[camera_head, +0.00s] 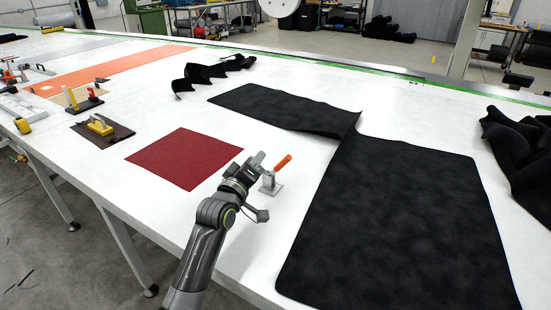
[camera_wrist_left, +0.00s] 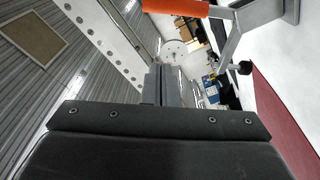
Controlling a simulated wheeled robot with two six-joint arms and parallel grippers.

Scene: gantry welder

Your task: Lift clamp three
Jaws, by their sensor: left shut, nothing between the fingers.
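A toggle clamp with an orange handle (camera_head: 282,162) and a grey metal base (camera_head: 270,187) stands on the white table, between the red sheet and the black cloth. No number is visible on it. My left gripper (camera_head: 257,159) is just left of the clamp's handle, shut and empty. In the left wrist view the shut fingers (camera_wrist_left: 167,84) point up the picture. There the orange handle (camera_wrist_left: 175,7) and the clamp's metal arm (camera_wrist_left: 238,38) with its black tip show at the top right, apart from the fingers. My right gripper is not in view.
The white table (camera_head: 160,100) carries a dark red sheet (camera_head: 185,158), a large black cloth (camera_head: 395,220) and crumpled black cloth (camera_head: 215,72). Tools with yellow handles (camera_head: 100,125) and small red-handled clamps (camera_head: 10,66) lie at the left. Bare table surrounds the clamp.

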